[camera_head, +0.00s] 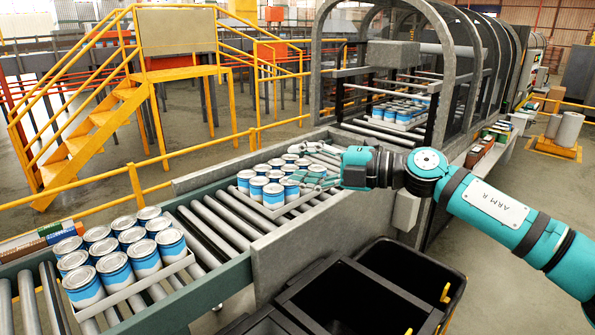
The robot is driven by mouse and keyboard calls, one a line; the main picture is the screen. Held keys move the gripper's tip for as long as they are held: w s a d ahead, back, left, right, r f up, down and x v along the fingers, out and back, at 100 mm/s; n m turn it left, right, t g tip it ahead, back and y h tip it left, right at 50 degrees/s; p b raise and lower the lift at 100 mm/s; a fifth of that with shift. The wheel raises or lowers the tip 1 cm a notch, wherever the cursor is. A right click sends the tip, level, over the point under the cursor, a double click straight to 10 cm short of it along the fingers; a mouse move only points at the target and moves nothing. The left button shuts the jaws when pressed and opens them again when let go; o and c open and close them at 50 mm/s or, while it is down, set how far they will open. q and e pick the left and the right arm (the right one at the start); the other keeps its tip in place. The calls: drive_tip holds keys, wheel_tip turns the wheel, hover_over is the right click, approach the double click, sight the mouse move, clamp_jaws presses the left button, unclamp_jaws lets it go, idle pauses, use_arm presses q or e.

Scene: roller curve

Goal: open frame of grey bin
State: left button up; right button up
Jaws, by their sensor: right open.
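Dark bins stand at the bottom centre, in front of the conveyor. The nearer one has a raised black rim frame (343,262), and a second dark bin (425,267) with yellow handles (446,292) stands behind it to the right. I cannot tell which one is the grey bin; both look nearly black. My right gripper (306,167) is open, at the tray of blue-and-white cans on the conveyor, up and left of the bins and apart from them. Whether its fingers touch a can is unclear. My left gripper is not in view.
A roller conveyor (213,222) carries trays of blue-and-white cans (113,262). Its grey side panel (300,245) stands just behind the bins. An arched machine frame (440,60) covers the conveyor further back. Yellow stairs (80,140) stand at the left. Open floor (500,240) lies right of the bins.

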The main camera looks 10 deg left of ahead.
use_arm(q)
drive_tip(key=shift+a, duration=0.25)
use_arm(e)
drive_tip(key=shift+d+r, duration=0.65)
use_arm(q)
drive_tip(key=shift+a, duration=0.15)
use_arm(e)
drive_tip(key=shift+a, duration=0.15)
